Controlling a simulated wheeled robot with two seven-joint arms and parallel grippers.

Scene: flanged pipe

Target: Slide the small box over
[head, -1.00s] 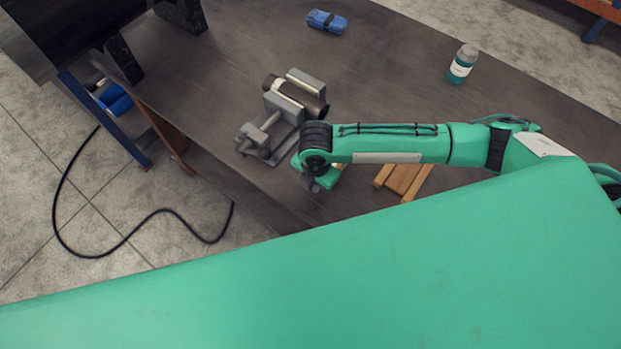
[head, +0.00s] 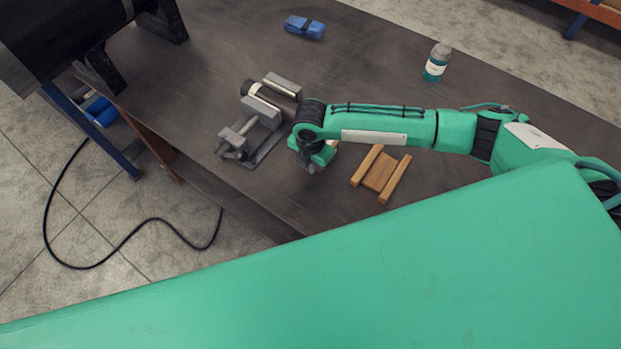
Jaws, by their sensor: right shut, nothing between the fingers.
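My right gripper (head: 311,167) points down over the dark table (head: 350,75), between the grey vise and the wooden frame. It is shut with nothing seen in it; its fingers are small and partly hidden by my wrist. I cannot clearly make out a small box. A small tan edge (head: 333,143) shows just beside my right wrist; most of it is hidden and I cannot tell what it is. My left gripper is not in view.
A grey vise (head: 238,143) holds a dark pipe (head: 262,91) left of my gripper. A wooden frame (head: 381,173) lies to the right. My green body covers the near table.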

